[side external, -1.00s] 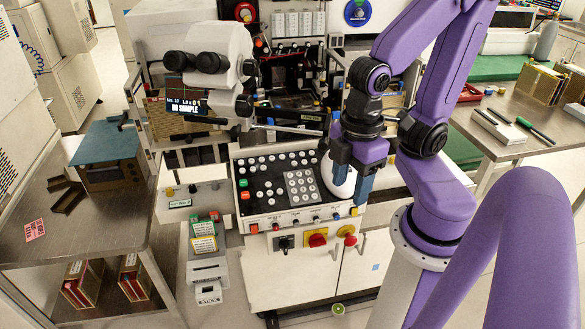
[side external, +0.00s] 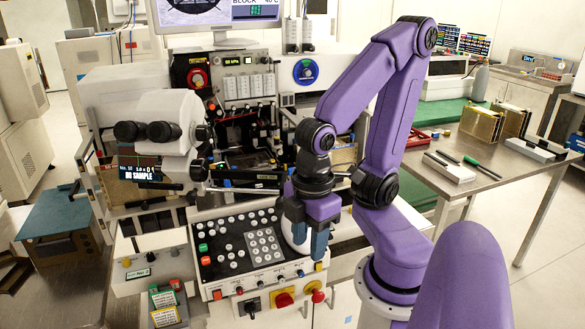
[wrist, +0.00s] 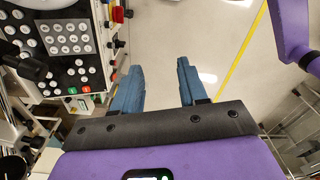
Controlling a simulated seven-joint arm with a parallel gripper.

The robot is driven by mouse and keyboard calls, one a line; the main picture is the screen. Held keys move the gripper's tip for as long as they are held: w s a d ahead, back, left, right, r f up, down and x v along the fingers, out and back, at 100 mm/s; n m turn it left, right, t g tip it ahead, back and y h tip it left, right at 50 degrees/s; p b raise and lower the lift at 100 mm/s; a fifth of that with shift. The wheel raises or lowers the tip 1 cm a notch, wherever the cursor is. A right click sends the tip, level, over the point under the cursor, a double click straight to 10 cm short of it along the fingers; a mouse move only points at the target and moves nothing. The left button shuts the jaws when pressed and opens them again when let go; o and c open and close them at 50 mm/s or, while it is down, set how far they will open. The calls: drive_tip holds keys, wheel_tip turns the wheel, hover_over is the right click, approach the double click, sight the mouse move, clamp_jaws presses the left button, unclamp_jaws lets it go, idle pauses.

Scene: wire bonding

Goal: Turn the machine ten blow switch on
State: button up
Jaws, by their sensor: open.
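The bonding machine's control panel (side external: 225,275) is black with white round buttons, a grey keypad (side external: 264,246), and green and red buttons at its left. A row of small toggles and knobs (side external: 262,283) runs along its front edge. I cannot read their labels, so I cannot tell which is the blow switch. My gripper (side external: 308,247) has blue fingers, spread and empty, pointing down at the panel's right end. In the wrist view, my gripper (wrist: 157,68) has only floor between its fingers, with the panel (wrist: 50,60) at upper left.
A white microscope head (side external: 140,110) stands at left above the panel. A steel table (side external: 480,195) with trays and tools is at right. Clear floor lies right of the panel in the wrist view.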

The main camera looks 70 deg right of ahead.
drive_tip(key=w+d+r+m, duration=0.3)
drive_tip(key=w+r+m, duration=0.1)
drive_tip(key=w+m, duration=0.7)
wheel_tip(320, 180, up, 9)
drive_tip(key=m, duration=2.8)
hover_over(292, 168)
wheel_tip(292, 168, down, 17)
drive_tip(key=shift+a+f, duration=0.1)
clamp_jaws()
